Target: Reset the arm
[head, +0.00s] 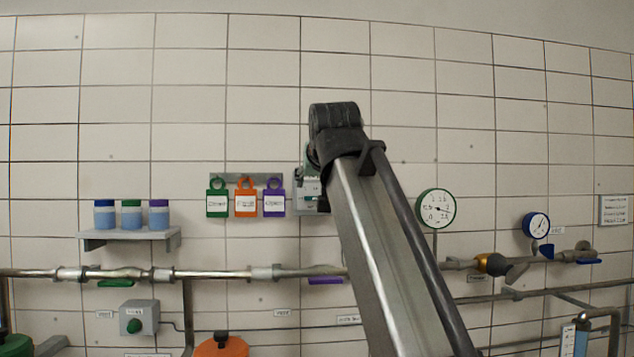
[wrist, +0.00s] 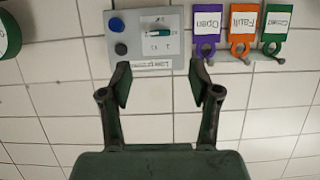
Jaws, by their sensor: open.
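My gripper (wrist: 158,90) is open and empty in the wrist view, its two fingers spread apart. It faces the tiled wall just in front of a grey switch panel (wrist: 148,42) with a blue and a dark button and a small dial plate. In the wrist view the picture is upside down. In the head view my arm rises across the middle and hides most of the switch panel (head: 307,195); the gripper's fingers cannot be made out there.
Green, orange (head: 246,198) and purple tags hang on a rack left of my arm. A shelf (head: 130,236) with three jars is farther left. Pipes (head: 215,273) run along the wall below. A green-rimmed gauge (head: 435,208) and a blue gauge (head: 537,226) are at right.

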